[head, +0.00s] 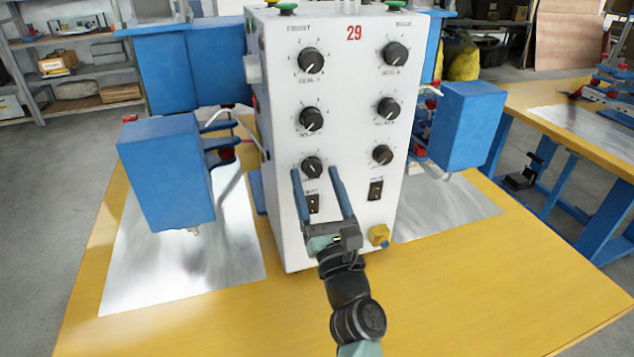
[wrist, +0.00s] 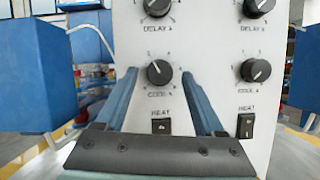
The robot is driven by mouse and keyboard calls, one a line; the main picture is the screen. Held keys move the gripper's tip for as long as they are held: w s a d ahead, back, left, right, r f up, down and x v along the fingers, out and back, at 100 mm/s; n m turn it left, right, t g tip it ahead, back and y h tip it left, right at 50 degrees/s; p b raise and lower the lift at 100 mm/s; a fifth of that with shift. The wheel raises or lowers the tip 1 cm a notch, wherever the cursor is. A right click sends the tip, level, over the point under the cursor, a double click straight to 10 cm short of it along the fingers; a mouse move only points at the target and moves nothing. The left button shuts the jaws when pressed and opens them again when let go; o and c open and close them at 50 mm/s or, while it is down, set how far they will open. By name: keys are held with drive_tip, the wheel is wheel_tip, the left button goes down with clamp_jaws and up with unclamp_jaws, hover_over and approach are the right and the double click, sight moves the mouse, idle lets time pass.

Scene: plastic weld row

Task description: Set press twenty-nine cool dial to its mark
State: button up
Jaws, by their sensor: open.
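Press twenty-nine (head: 345,95) is a white box with a red 29 and two columns of black dials. The lower left dial (wrist: 159,72), labelled like "COOL A" in small blurred print, sits above a heat switch (wrist: 161,127). A matching lower right dial (wrist: 255,70) has a similar label. My gripper (head: 314,169) is open, with its two blue fingers pointing at the panel, one on each side of the lower left dial. Nothing is held. I cannot tell whether the fingers touch the dial, nor exactly where its pointer and mark stand.
Blue blocks (head: 168,172) and (head: 470,125) flank the press. Bare metal sheets (head: 185,255) lie on the yellow table (head: 450,285). More dials (head: 311,60) sit above, and a yellow-blue knob (head: 379,236) is low on the right. The table's front right is clear.

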clamp_jaws()
